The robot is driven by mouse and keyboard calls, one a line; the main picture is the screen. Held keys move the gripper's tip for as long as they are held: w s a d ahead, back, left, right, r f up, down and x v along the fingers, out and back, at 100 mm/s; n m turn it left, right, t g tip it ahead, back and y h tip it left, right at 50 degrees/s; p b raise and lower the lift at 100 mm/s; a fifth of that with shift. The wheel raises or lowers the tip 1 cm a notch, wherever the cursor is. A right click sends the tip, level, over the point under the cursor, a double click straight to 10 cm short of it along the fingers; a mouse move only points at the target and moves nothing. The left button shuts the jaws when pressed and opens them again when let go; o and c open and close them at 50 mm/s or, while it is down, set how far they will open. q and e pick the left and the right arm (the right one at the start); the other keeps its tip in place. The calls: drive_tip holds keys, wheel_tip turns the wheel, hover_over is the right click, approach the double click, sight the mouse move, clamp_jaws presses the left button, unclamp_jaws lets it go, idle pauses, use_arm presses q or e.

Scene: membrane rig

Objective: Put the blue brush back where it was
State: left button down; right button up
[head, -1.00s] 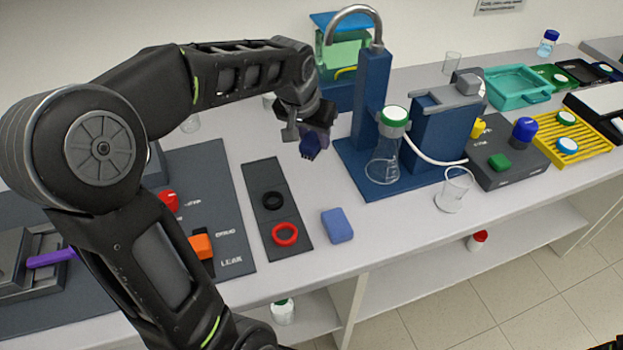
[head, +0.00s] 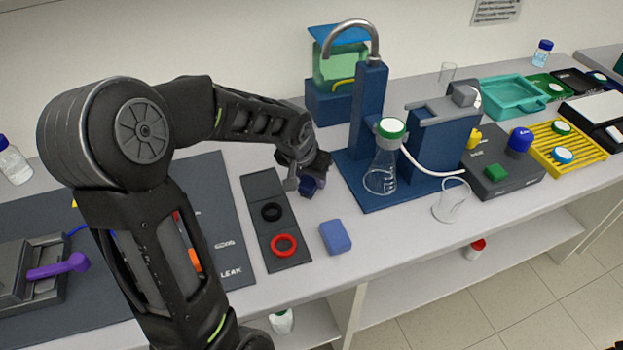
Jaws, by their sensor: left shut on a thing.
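My left gripper (head: 306,180) is shut on the blue brush (head: 308,187), whose dark blue end shows below the fingers. The brush is low over the bench, just right of the dark strip that holds the rings. I cannot tell whether it touches the bench. The rest of the brush is hidden by the gripper. My right gripper is not in view.
A dark strip (head: 254,184) with a black ring (head: 272,212) and a red ring (head: 284,245) lies to the left. A blue block (head: 336,237) lies in front. A blue stand (head: 368,120) with a flask (head: 382,165) rises close on the right.

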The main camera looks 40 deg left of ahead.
use_arm(q)
drive_tip(key=shift+f, duration=0.5)
drive_tip(key=shift+f, duration=0.15)
drive_tip(key=c, duration=1)
unclamp_jaws()
drive_tip(key=shift+o, duration=0.2)
drive_tip(key=shift+r, duration=0.35)
drive_tip(key=b+v, duration=0.1)
drive_tip(key=v, duration=1)
drive_tip(key=shift+s+r+b, duration=0.15)
drive_tip(key=shift+r+b, duration=0.15)
